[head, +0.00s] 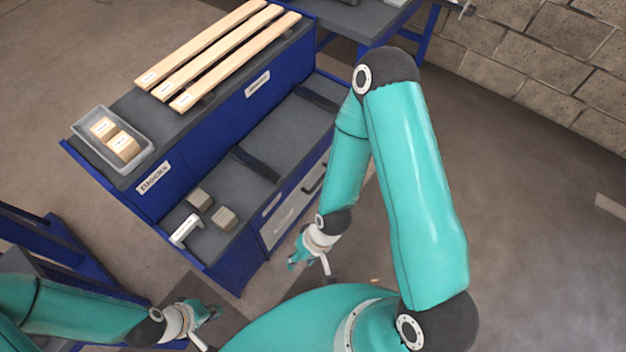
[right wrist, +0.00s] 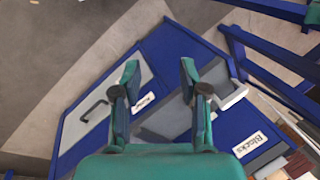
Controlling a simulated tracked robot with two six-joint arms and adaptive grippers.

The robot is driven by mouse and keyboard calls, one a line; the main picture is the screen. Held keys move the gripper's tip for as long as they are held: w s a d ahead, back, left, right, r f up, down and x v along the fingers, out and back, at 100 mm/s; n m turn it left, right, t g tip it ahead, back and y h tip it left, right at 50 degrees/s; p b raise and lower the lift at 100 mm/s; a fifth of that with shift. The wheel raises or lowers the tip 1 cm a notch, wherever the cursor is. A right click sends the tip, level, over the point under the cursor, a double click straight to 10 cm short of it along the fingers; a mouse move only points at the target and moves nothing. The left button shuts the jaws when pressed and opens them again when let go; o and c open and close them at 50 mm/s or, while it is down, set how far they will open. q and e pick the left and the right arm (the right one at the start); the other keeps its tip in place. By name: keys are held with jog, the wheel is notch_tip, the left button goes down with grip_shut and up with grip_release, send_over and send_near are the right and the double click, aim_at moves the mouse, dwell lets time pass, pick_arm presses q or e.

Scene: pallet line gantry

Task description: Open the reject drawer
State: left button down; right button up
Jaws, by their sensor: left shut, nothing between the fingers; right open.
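The reject drawer has a light grey front (head: 284,222) in the lower side of the blue bench and looks flush with it. Its black bar handle (head: 315,178) is near the far end of that front. In the right wrist view the grey front (right wrist: 104,92) and the handle (right wrist: 94,110) lie left of the fingers. My right gripper (head: 298,260) is open and empty, in front of the bench near the drawer's near end, apart from the handle; its fingers also show in the right wrist view (right wrist: 158,80). My left gripper (head: 212,314) is shut and empty at the lower left, away from the drawer.
The bench's lower deck (head: 290,128) holds two wooden blocks (head: 223,217) and a white piece (head: 185,231). The upper shelf carries a grey bin (head: 146,152) of blocks and three planks (head: 215,52). Another blue frame (head: 40,232) stands at left. Floor right of the bench is clear.

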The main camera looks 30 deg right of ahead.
dwell(0.3)
jog(key=w+d+f+m+t+b, duration=0.2)
jog(key=w+d+f+b, duration=0.1)
jog(key=w+f+b, duration=0.25)
jog(key=w+d+f+m+t+b, duration=0.2)
jog(key=w+d+f+b, duration=0.1)
jog(key=w+f+b, duration=0.3)
jog(key=m+t+b, duration=0.6)
jog(key=t+b, duration=0.2)
jog(key=b, duration=1.2)
send_near(317, 184)
jog(key=s+a+r, duration=0.2)
jog(key=a+r, duration=0.4)
jog(key=r, duration=0.1)
jog(key=s+d+f+m+t+y+b, duration=0.15)
jog(key=s+d+f+b, duration=0.25)
jog(key=d+f+b, duration=0.6)
jog(key=b+x, duration=0.2)
jog(key=x, duration=0.3)
jog(key=r+b+x, duration=0.1)
jog(key=b+x, duration=0.1)
jog(key=x, duration=0.4)
jog(key=r+b+x, duration=0.1)
jog(key=x, duration=0.4)
jog(key=shift+w+a+f+b, duration=0.1)
jog(key=shift+w+a+b, duration=0.15)
jog(key=shift+w+b, duration=0.15)
